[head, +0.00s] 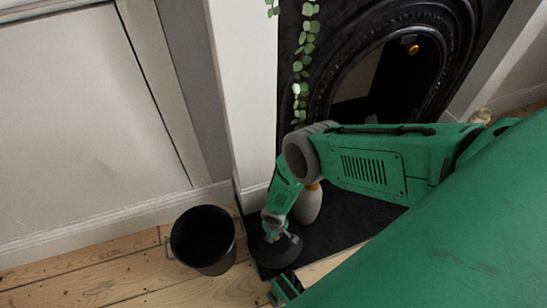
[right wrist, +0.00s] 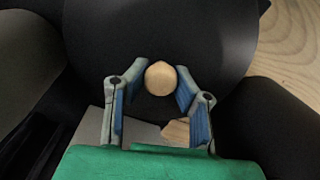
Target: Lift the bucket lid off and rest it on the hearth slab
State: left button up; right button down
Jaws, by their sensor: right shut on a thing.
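The black bucket (head: 203,240) stands upright on the floorboards, its top open and its inside dark. The dark round lid (head: 284,252) is off the bucket, over the left end of the black hearth slab (head: 335,226). I cannot tell whether it touches the slab. My right gripper (head: 274,232) is above the lid. In the right wrist view the right gripper (right wrist: 159,88) has its blue-padded fingers on either side of the lid's pale round knob (right wrist: 161,78), shut on it. The lid (right wrist: 200,35) spreads beneath. I do not make out my left gripper.
A grey vase (head: 308,206) stands on the slab just right of my right gripper, partly behind my arm. The black fireplace (head: 345,50) with a trailing green vine (head: 299,65) rises behind. Bare floorboards (head: 100,272) lie free left of the bucket.

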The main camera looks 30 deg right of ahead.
jog(key=shift+d+f+b, duration=0.15)
jog(key=shift+f+b, duration=0.2)
jog(key=shift+f, duration=0.45)
jog(key=shift+a+r, duration=0.1)
jog(key=shift+a, duration=0.2)
jog(key=shift+d+f, duration=0.15)
jog(key=shift+f, duration=0.3)
jog(key=c, duration=1.3)
grip_release()
pick_arm(q)
jog(key=shift+f, duration=0.6)
jog(key=shift+s, duration=0.1)
pick_arm(e)
jog(key=shift+r, duration=0.1)
jog(key=shift+w+a+r, duration=0.1)
jog(key=shift+a+r, duration=0.15)
jog(key=shift+r, duration=0.3)
notch_tip(320, 180, up, 10)
jog(key=shift+d+r, duration=0.1)
jog(key=shift+r, duration=0.25)
